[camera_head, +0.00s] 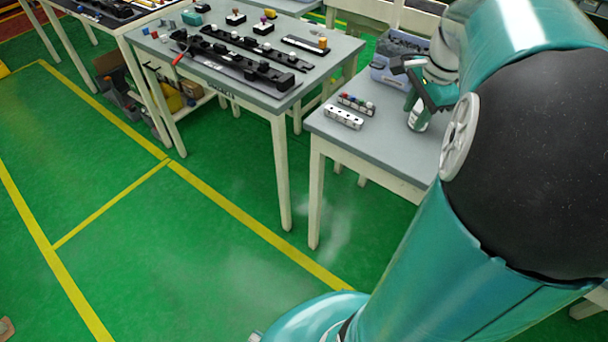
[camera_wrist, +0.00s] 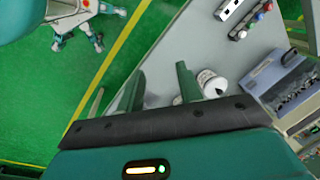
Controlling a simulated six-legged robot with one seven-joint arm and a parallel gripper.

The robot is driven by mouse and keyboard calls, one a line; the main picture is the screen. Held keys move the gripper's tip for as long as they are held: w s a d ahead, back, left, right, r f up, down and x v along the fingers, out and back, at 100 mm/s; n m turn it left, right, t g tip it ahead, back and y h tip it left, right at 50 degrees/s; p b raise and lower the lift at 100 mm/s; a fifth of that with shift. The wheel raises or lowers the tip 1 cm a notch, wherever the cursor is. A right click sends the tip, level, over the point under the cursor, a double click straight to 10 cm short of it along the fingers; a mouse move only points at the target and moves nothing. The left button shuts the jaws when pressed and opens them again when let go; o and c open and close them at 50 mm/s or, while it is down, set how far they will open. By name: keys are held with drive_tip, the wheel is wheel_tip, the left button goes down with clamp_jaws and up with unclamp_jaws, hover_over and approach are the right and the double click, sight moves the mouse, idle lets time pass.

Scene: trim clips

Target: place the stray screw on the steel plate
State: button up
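I cannot make out the stray screw or the steel plate in either view; small items on the benches are too small to tell. My gripper (camera_wrist: 161,72) shows two green fingers standing apart in the wrist view, with nothing seen between them. In the head view it hangs over the grey table (camera_head: 382,150) at the right, partly hidden by my own arm. A white labelled container (camera_wrist: 212,84) stands on that table just right of the right finger in the wrist view.
On the right table are a pale block with holes (camera_head: 343,118), a strip with coloured knobs (camera_head: 357,103) and a blue-grey bin (camera_head: 379,73) holding small grey parts. A workbench (camera_head: 272,103) at the left carries black rails and small blocks. Green floor in front is clear.

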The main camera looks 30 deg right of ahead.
drive_tip(key=s+a+n+t, duration=0.1)
drive_tip(key=s+a+n, duration=0.2)
drive_tip(key=a+n, duration=0.7)
drive_tip(key=s+a+n+t, duration=0.2)
drive_tip(key=a+n, duration=0.8)
drive_tip(key=a, duration=1)
drive_tip(key=shift+s+a, duration=0.15)
drive_tip(key=shift+s, duration=0.25)
drive_tip(key=shift+r, duration=0.1)
